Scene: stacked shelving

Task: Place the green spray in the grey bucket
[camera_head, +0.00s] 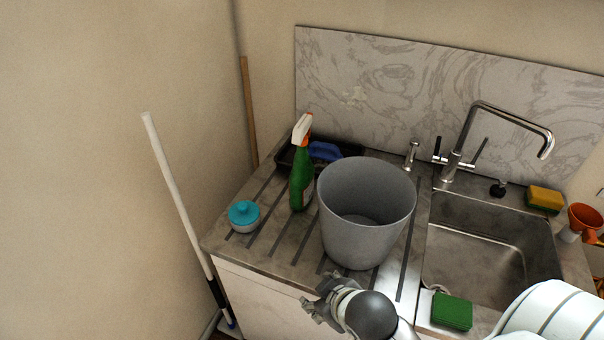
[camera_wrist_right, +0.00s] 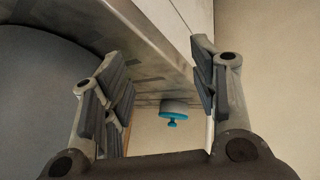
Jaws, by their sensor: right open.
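The green spray (camera_head: 301,178) is a green bottle with a white and orange trigger head. It stands upright on the ribbed drainboard in the head view, left of the grey bucket. The grey bucket (camera_head: 366,232) stands upright on the drainboard, and the visible part of its inside is empty. My right gripper (camera_head: 320,297) is in front of the bucket at the counter's front edge, apart from the spray. In the right wrist view its fingers (camera_wrist_right: 160,95) are spread with nothing between them. The bucket fills the left of that view (camera_wrist_right: 40,95). My left gripper is not in view.
A teal-topped round container (camera_head: 243,215) sits at the counter's left edge, also visible in the wrist view (camera_wrist_right: 174,109). A dark tray (camera_head: 350,150) with a blue item lies behind the spray. The sink (camera_head: 485,245), tap (camera_head: 452,165) and green sponge (camera_head: 452,311) are to the right.

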